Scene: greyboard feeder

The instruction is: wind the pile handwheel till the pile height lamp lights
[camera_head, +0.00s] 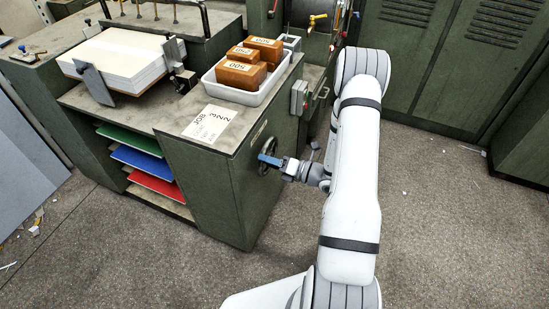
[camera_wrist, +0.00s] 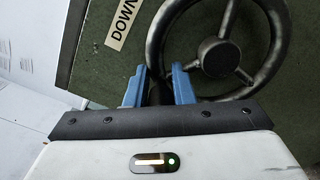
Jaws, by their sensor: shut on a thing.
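The pile handwheel (camera_wrist: 278,40) is a dark spoked wheel on the green cabinet side, large in the wrist view. In the head view the handwheel (camera_head: 272,145) is small and partly behind my gripper. My gripper (camera_wrist: 158,88) has blue fingers, one on each side of the wheel's dark handle (camera_wrist: 157,95), at the lower left of the rim. It is shut on that handle. In the head view my gripper (camera_head: 268,160) reaches the wheel from the right. A "DOWN" label (camera_wrist: 124,22) is beside the wheel. I cannot make out the pile height lamp.
A white tray (camera_head: 249,99) of brown numbered blocks and a job card (camera_head: 208,124) lie on the cabinet top. A white paper stack (camera_head: 120,58) stands at left. A grey switch box (camera_head: 299,97) is above the wheel's right. Floor in front is mostly clear.

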